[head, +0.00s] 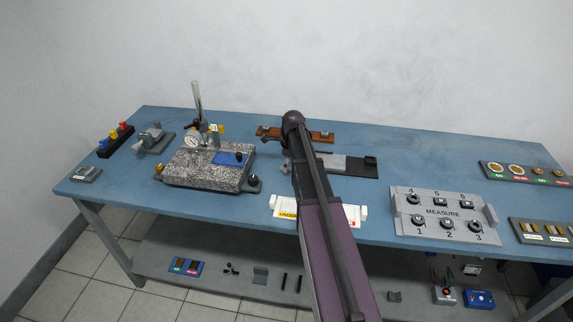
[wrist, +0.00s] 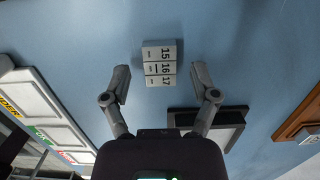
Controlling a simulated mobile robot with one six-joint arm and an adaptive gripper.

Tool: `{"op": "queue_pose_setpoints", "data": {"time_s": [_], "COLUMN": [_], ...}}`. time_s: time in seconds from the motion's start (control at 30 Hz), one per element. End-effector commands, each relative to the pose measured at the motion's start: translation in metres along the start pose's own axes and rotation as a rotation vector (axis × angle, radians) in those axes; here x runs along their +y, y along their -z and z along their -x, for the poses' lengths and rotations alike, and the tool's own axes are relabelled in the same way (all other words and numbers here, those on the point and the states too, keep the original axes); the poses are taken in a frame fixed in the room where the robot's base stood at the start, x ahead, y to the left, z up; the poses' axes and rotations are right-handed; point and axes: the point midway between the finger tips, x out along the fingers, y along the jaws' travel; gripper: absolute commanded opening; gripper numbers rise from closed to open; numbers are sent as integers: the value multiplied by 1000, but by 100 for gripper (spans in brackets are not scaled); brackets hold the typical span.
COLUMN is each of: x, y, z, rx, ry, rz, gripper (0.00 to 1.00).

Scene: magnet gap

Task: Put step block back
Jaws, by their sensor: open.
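The step block (wrist: 160,64) is a small light grey block with sections marked 15, 16 and 17. It lies on the blue bench top in the wrist view. My gripper (wrist: 160,75) is open, with one finger on either side of the block's line and the fingertips apart from it. Nothing is held. In the head view my arm hides the block and most of my gripper. A dark holder with a light plate (wrist: 222,126) is beside my right finger in the wrist view; I cannot tell if it is the block's place.
A white labelled sorting tray (head: 287,206) is at the bench's front edge. A granite plate with a dial gauge stand (head: 205,178) is to the left. A grey MEASURE rack (head: 440,233) is to the right. A brown wooden rack (head: 320,137) is behind my arm.

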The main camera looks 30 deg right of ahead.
Motion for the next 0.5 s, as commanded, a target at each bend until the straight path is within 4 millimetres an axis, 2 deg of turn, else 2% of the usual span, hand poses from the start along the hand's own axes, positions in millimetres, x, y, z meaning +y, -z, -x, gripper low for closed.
{"op": "queue_pose_setpoints", "data": {"time_s": [0.5], "x": [0], "y": [0], "z": [45], "rx": [0], "ry": [0], "rz": [0], "gripper": [77]}}
